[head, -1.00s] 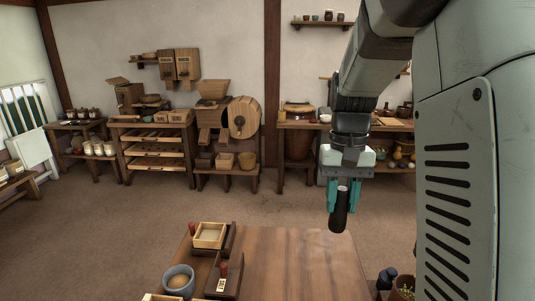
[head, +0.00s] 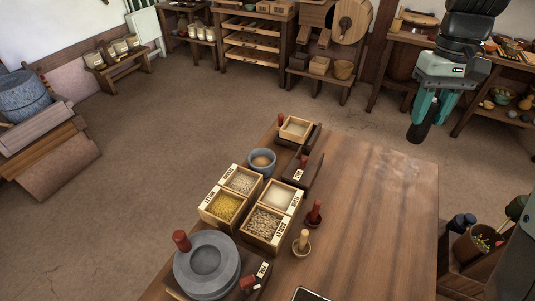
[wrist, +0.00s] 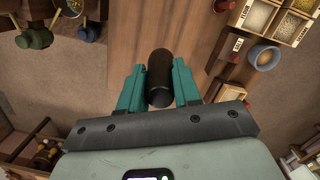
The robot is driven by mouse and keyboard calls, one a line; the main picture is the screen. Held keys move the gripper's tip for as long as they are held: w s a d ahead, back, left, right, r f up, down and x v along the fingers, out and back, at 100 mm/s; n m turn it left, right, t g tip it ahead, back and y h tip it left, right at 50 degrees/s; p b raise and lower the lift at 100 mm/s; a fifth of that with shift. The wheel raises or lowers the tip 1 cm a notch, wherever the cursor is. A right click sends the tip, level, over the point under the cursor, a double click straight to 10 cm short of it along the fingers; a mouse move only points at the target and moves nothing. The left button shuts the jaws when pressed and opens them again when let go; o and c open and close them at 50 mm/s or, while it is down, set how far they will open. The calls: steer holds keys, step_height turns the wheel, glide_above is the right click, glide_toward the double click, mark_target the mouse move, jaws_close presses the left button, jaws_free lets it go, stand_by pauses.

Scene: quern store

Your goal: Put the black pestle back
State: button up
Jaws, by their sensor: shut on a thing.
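The black pestle (head: 420,132) hangs upright or slightly tilted below my gripper (head: 433,112), over the floor just beyond the far right corner of the wooden table (head: 385,200). My gripper is shut on it, with a teal finger on each side. In the wrist view the pestle (wrist: 159,68) sits between the finger pads of my gripper (wrist: 160,82), its rounded end pointing away. A red pestle (head: 316,208) and a pale wooden pestle (head: 304,238) stand in small cups on the table. I cannot make out an empty place for the black one.
On the table are wooden boxes of grain (head: 265,222), a blue bowl (head: 262,163), and a grey quern (head: 207,265) with a red handle. A basket (head: 478,243) stands off the right edge. The table's right half is mostly clear. Shelves line the back wall.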

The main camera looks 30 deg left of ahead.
steer(key=w+a+f+n+t, duration=0.1)
steer(key=w+a+f+n, duration=0.3)
steer(key=a+n, duration=0.6)
steer(key=w+a+f+n, duration=0.2)
steer(key=a+f+n, duration=0.3)
steer(key=a+n, duration=0.5)
steer(key=w+a+f+n+t, duration=0.1)
steer(key=w+a+f+n, duration=0.35)
steer(key=a, duration=0.85)
steer(key=s+a+f+n, duration=0.3)
steer(key=a+f+n, duration=0.2)
steer(key=a+n, duration=0.25)
steer(key=shift+n+y, duration=0.4)
steer(key=shift+n, duration=0.2)
steer(key=shift+s+d+f, duration=0.1)
steer(key=shift+d+f, duration=0.05)
steer(key=shift+f, duration=4.65)
steer(key=shift+f, duration=0.1)
steer(key=o, duration=1.1)
steer(key=shift+f, duration=0.1)
steer(key=shift+c, duration=0.2)
